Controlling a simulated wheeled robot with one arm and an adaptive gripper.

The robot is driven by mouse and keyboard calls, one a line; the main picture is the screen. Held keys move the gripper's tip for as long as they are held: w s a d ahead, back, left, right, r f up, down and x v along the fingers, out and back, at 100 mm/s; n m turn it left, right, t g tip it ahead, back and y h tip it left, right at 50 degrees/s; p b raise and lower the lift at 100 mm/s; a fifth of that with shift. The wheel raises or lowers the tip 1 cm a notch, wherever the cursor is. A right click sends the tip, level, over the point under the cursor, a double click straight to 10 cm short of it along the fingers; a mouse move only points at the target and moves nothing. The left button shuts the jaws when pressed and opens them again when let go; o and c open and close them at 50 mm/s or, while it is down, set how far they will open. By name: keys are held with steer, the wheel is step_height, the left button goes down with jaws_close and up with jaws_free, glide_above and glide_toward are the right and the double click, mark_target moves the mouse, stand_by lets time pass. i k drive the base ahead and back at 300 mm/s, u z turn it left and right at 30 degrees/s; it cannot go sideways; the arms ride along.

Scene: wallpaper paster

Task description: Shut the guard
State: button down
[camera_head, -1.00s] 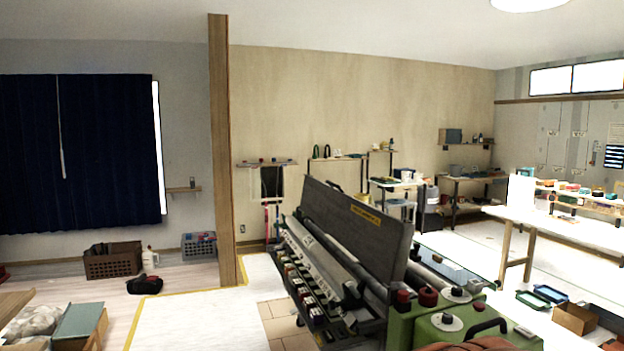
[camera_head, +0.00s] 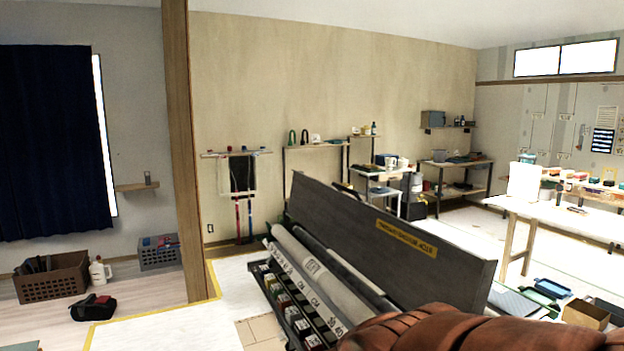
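The guard (camera_head: 400,231) is a long dark grey panel with a yellow label. It stands raised, tilted up along the wallpaper paster. Pale rollers (camera_head: 318,277) lie exposed on its left side. The near right end of the machine is hidden behind a reddish-brown shape at the bottom, which may be part of my own arm. My gripper is not in view, so its state and any contact with the guard do not show.
A wooden post (camera_head: 184,150) stands left of the machine. Floor at the left holds a brown crate (camera_head: 50,285) and a black and red item (camera_head: 94,308). A white table (camera_head: 560,222) stands at right, with trays (camera_head: 553,288) and a cardboard box (camera_head: 586,313) on the floor.

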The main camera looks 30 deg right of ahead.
mark_target(416, 267)
steer(key=i, duration=1.2)
steer(key=u, duration=0.2)
